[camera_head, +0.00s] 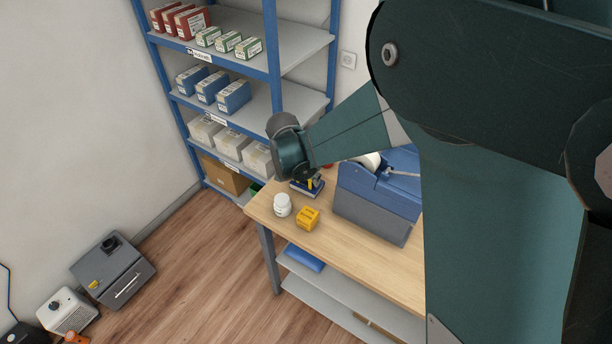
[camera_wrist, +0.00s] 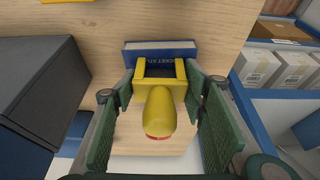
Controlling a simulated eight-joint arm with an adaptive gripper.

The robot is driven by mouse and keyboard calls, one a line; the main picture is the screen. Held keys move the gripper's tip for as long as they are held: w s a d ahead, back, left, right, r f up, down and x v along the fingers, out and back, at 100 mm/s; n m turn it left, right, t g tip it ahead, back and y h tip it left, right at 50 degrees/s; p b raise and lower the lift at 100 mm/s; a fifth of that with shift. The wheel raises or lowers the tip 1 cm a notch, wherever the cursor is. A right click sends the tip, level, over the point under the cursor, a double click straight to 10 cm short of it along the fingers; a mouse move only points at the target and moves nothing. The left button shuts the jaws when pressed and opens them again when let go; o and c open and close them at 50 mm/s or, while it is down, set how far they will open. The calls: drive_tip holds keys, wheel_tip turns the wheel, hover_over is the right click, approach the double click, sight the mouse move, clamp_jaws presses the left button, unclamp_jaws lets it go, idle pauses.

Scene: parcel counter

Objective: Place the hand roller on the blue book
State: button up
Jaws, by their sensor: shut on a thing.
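The hand roller (camera_wrist: 158,112) has a yellow handle and frame with a dark roller at its far end. My gripper (camera_wrist: 160,92) is shut on it, with green fingers on both sides. The blue book (camera_wrist: 160,46) lies on the wooden counter, with its lettered side partly showing beyond the roller. The roller's far end overlaps the book in the wrist view; whether they touch, I cannot tell. In the head view the book (camera_head: 308,190) is below my wrist, with a bit of yellow above it, and my arm hides most of my gripper.
On the counter (camera_head: 345,247), a white jar (camera_head: 282,206) and a yellow box (camera_head: 308,218) stand in front of the book. A large blue-grey case (camera_head: 370,208) stands to the right. A shelf rack (camera_head: 273,60) with boxes is behind. Bare counter lies near the front edge.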

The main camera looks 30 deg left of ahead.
drive_tip(key=o, duration=1.4)
drive_tip(key=shift+f, duration=0.2)
drive_tip(key=shift+c, duration=0.2)
drive_tip(key=shift+r, duration=0.2)
drive_tip(key=shift+r+p, duration=0.6)
drive_tip(key=shift+p, duration=0.05)
drive_tip(key=v, duration=1.1)
drive_tip(key=shift+r, duration=0.4)
drive_tip(key=shift+s, duration=0.15)
